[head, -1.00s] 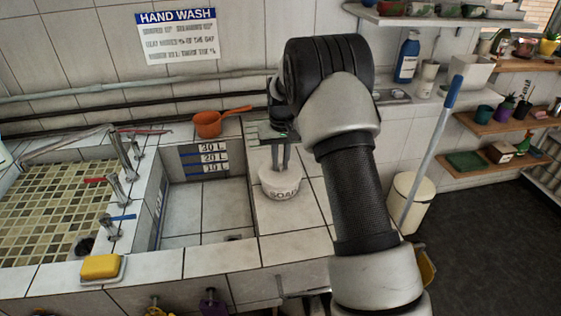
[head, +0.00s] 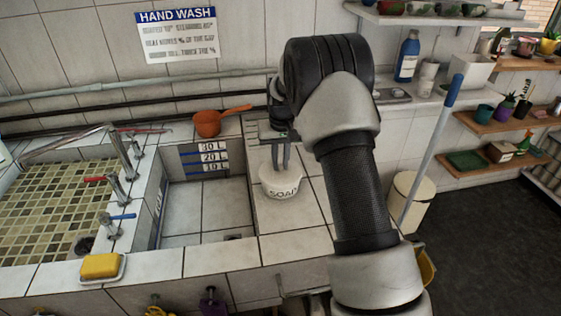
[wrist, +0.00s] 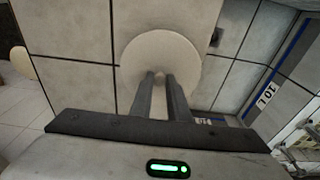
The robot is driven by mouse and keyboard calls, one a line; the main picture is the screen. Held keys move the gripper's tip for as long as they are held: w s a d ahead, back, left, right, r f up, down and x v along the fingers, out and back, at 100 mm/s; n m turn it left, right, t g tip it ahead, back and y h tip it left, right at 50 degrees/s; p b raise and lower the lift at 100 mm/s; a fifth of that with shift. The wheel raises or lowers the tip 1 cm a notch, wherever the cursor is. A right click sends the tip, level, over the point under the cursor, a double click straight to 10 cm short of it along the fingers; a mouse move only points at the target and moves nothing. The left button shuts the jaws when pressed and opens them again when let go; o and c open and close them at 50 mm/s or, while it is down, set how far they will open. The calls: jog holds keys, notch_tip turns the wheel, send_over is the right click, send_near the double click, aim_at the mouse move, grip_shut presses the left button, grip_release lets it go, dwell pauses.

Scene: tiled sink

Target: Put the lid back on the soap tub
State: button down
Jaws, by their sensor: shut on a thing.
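The white soap tub (head: 281,186), marked SOAP, stands on the tiled ledge right of the basin. My gripper (head: 281,166) is directly above it, pointing down, with its fingers close together at the tub's top. In the wrist view a round pale lid (wrist: 150,52) fills the space at the fingertips, and my gripper (wrist: 162,76) is shut on the small knob at its middle. The lid covers the tub from above in that view. Whether the lid is fully seated on the rim is too small to tell.
The basin (head: 205,205) with litre marks lies left of the tub. An orange dipper (head: 208,123) sits on the back ledge. A yellow soap bar (head: 100,266) lies at the front left. A blue-handled pole (head: 436,140) leans at the right. The ledge in front of the tub is clear.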

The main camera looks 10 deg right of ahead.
jog(key=c, duration=1.1)
grip_release()
jog(key=shift+r, duration=0.15)
jog(key=shift+r+p, duration=2.2)
jog(key=shift+r, duration=1.15)
grip_shut()
jog(key=shift+f, duration=0.15)
